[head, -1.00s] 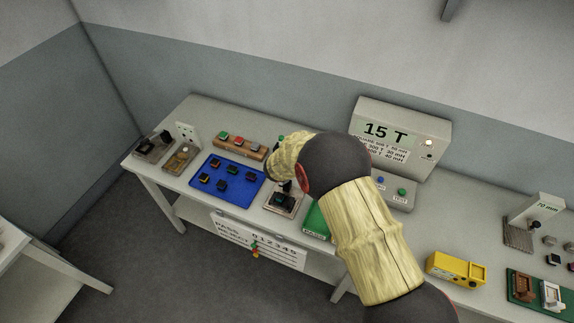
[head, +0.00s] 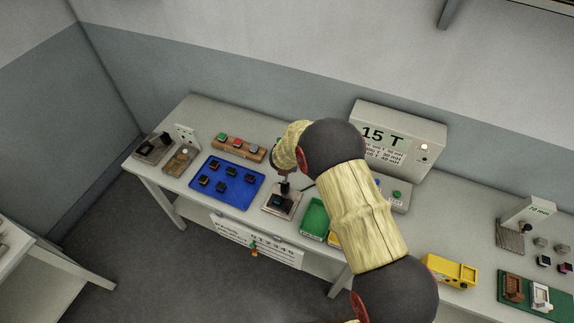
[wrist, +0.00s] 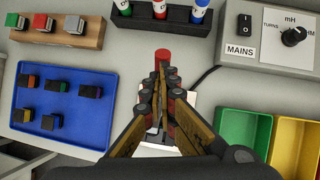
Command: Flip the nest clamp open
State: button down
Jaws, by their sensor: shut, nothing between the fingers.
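The nest (head: 280,205) is a pale plate with a dark block on it, on the bench right of the blue tray. It also shows partly as a pale plate in the wrist view (wrist: 150,151), mostly hidden under my fingers. My gripper (wrist: 163,76) is shut and empty, above the nest and pointing down at it. A red cylindrical tip (wrist: 163,55) shows just beyond my fingertips; it looks like the clamp's handle end. I cannot tell whether my fingers touch it. The clamp's arm is hidden behind my fingers.
A blue tray (wrist: 97,73) with several small blocks lies to the left. A wooden block with coloured buttons (head: 240,148) and a dark pen rack (wrist: 140,18) stand behind. Green (wrist: 240,132) and yellow (wrist: 290,140) bins and the mains-labelled meter box (wrist: 270,30) are on the right.

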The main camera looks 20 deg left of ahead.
jog(key=shift+w+d+f+p, duration=0.1)
jog(key=shift+w+f+p, duration=0.2)
jog(key=shift+w, duration=0.5)
jog(key=shift+w+f+p, duration=0.2)
jog(key=shift+w+p, duration=0.15)
jog(key=shift+w, duration=0.45)
jog(key=shift+s+r, duration=0.15)
jog(key=shift+r, duration=0.15)
notch_tip(320, 180, up, 12)
jog(key=d+p, duration=0.2)
jog(key=shift+p, duration=0.35)
jog(key=shift+d+r, duration=0.1)
